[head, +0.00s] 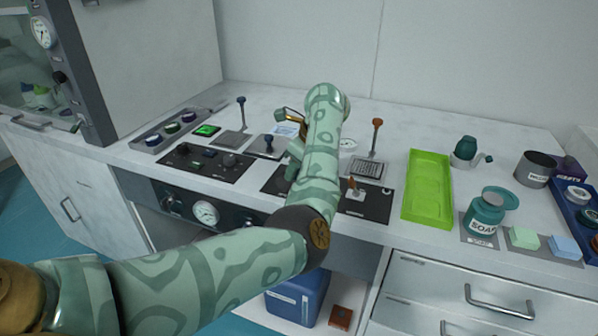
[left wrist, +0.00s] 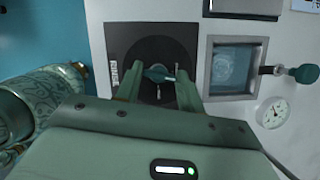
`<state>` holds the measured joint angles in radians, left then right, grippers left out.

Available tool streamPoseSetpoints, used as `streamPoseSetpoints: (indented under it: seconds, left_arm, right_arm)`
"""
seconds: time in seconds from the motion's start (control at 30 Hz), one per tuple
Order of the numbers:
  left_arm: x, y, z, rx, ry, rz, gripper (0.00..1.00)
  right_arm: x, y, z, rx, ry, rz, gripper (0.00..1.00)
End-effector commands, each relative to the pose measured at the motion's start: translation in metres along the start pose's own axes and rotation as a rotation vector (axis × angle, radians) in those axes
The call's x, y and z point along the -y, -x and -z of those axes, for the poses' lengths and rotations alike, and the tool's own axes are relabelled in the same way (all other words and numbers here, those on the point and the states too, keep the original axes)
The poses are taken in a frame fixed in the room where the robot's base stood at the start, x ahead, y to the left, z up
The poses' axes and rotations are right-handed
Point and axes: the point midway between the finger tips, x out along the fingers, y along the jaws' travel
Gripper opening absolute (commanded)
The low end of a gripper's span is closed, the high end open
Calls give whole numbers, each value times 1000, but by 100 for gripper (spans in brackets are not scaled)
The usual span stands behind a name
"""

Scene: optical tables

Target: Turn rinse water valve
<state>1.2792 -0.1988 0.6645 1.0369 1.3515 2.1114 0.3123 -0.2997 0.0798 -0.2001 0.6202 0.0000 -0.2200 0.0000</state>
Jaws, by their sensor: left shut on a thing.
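The rinse valve is a small teal handle (left wrist: 157,74) on a round dark disc, set in a black panel (left wrist: 115,40) with a white label in the left wrist view. My left gripper (left wrist: 158,80) has one finger on each side of the handle and is shut on it. In the head view the black panel (head: 270,184) is mostly covered by my green patterned left arm, and my left gripper (head: 293,160) is largely hidden behind it. My right gripper is not in view.
An orange-topped lever (head: 376,130) and a blue-topped lever (head: 241,104) stand behind the panels. A lime tray (head: 428,190) and a soap jar (head: 486,212) are at right. In the left wrist view a square basin (left wrist: 232,70) and a gauge (left wrist: 272,112) are close to the gripper.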

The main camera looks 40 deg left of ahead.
Motion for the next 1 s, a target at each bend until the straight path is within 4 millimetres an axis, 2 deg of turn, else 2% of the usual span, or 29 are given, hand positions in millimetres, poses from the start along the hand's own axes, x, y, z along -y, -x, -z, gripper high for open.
streamPoseSetpoints:
  seconds: [0.1, 0.4, 1.0]
  left_arm:
    - [2, -3, 2, -3, 71, -31, 15]
    - [2, -1, 1, -3, 193, -80, 15]
    - [2, 0, 0, -3, 228, -93, 15]
  right_arm:
    - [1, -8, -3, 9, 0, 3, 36]
    - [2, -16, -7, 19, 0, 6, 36]
    - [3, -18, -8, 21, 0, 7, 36]
